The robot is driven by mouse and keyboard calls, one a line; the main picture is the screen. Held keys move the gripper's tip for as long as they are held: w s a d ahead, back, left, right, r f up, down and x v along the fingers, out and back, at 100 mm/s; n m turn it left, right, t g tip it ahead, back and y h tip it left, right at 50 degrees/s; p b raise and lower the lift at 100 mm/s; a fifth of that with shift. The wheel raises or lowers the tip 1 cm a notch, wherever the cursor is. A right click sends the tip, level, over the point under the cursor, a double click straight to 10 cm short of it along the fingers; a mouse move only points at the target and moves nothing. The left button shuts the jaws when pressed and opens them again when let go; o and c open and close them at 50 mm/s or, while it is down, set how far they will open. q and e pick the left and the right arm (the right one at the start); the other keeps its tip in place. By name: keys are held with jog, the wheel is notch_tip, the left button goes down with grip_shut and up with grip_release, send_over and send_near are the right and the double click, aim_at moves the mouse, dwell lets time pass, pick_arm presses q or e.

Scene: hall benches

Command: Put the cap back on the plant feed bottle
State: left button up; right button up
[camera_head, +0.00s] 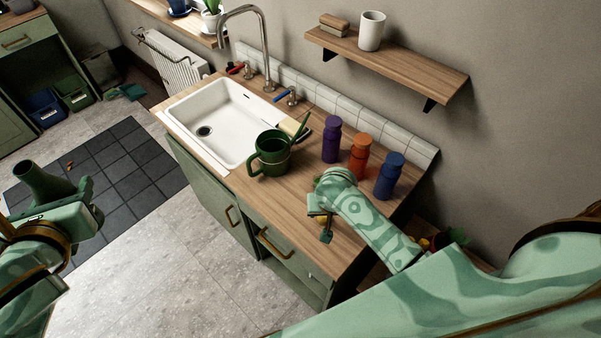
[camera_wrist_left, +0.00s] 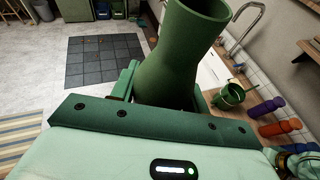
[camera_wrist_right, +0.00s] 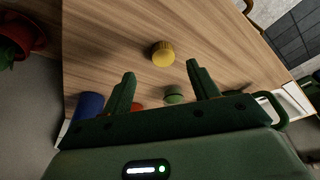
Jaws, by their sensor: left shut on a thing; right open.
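My left gripper (camera_head: 68,200) is shut on a green bottle (camera_head: 45,185), held over the floor at the left, clear of the counter. In the left wrist view the bottle (camera_wrist_left: 190,50) has a waisted body and an open, uncapped mouth facing up. My right gripper (camera_wrist_right: 161,72) is open and empty, low over the front end of the counter. In the right wrist view a yellow ribbed cap (camera_wrist_right: 162,53) lies on the wood just ahead of the fingertips. A green round cap-like piece (camera_wrist_right: 174,95) shows between the fingers, partly hidden by my gripper.
Purple (camera_head: 331,140), orange (camera_head: 359,157) and blue (camera_head: 389,176) bottles stand near the counter's tiled back edge. A green watering can (camera_head: 271,152) stands between them and the white sink (camera_head: 215,115). A shelf (camera_head: 390,55) overhangs behind. Bare counter (camera_head: 262,203) lies in front of the can.

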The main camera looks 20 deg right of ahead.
aim_at(324, 218)
pick_arm(q)
notch_tip(324, 218, down, 3)
jog(key=shift+w+a+r+b, duration=0.1)
jog(key=shift+r+b, duration=0.1)
jog(key=shift+b, duration=0.85)
pick_arm(e)
jog(key=x, duration=0.4)
jog(key=shift+w+a+f, duration=0.1)
jog(key=shift+a, duration=0.15)
pick_arm(q)
jog(key=shift+f, duration=0.2)
pick_arm(e)
jog(key=shift+w+d+f, duration=0.1)
jog(key=shift+w+f, duration=0.1)
jog(key=shift+f, duration=0.25)
pick_arm(q)
jog(key=shift+r, duration=0.1)
pick_arm(e)
jog(key=shift+r, duration=0.1)
jog(key=shift+c, duration=0.3)
jog(key=c, duration=1)
